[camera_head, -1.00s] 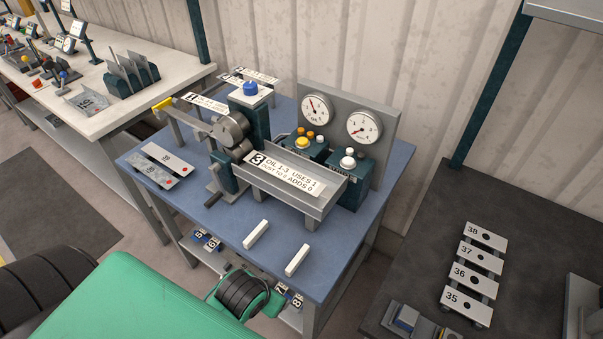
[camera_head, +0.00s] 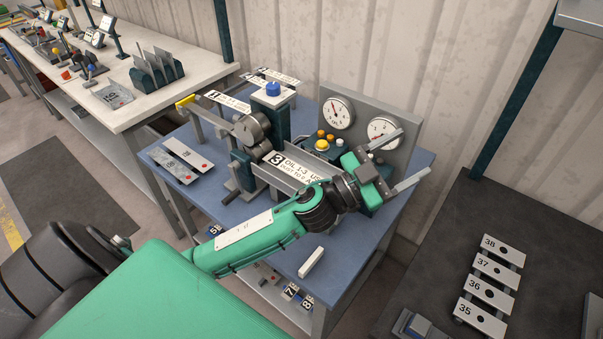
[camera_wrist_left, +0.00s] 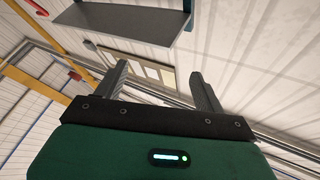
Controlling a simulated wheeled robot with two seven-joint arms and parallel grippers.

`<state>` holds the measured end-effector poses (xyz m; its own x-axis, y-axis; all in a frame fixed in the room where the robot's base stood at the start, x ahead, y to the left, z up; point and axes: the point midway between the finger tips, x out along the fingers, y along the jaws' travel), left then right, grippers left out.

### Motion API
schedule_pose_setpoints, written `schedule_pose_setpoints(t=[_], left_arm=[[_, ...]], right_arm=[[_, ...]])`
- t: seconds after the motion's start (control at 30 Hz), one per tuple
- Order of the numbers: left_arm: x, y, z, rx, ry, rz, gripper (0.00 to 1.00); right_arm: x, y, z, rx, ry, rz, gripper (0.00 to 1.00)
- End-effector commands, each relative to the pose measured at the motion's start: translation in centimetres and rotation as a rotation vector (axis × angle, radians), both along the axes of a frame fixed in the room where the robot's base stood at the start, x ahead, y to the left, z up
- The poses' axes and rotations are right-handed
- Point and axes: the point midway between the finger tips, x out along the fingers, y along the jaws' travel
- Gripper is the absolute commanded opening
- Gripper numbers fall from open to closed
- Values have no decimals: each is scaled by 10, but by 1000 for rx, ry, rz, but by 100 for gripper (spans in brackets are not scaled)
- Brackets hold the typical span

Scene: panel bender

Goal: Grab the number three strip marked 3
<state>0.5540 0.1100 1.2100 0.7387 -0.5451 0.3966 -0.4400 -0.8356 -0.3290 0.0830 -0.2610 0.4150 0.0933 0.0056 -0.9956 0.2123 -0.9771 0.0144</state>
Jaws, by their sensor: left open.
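A white strip marked 3 (camera_head: 285,164), printed with black text, lies on the grey tray (camera_head: 270,177) at the front of the bender. My left forearm and wrist cover its right end in the head view. My left gripper (camera_head: 414,152) is open and empty, to the right of the strip and in front of the gauge panel. In the left wrist view its two fingers (camera_wrist_left: 160,68) stand apart with nothing between them; the strip does not show there. My right gripper is not in view.
The bender stands on a blue table (camera_head: 225,205). Two gauges (camera_head: 338,113) and coloured buttons (camera_head: 322,145) are close to the gripper. A white bar (camera_head: 311,263) lies at the table front. Plates numbered 35 to 38 (camera_head: 490,285) lie on a dark bench at right.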

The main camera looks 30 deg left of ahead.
Motion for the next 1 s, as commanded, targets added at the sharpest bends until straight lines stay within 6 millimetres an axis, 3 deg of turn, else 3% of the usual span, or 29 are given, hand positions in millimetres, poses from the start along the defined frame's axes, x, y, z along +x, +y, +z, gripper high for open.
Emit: schedule_pose_setpoints(t=[0.1,0.23,0.37,0.47,0.57,0.73,0.87,1.0], left_arm=[[-7,-29,16,119,-112,-211,71],[-17,-51,11,291,-159,-433,71],[-22,-56,-10,509,-130,-623,71],[-20,-44,-32,698,-56,-734,71],[-13,-19,-54,897,65,-803,71],[8,53,-79,1228,364,-809,71],[24,126,-81,1437,650,-713,71],[31,196,-68,1571,926,-565,71]], right_arm=[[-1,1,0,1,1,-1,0],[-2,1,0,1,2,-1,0],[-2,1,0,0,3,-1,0],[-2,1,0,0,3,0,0],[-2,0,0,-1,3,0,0],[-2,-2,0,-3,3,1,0],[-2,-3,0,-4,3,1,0],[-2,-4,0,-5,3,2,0]])
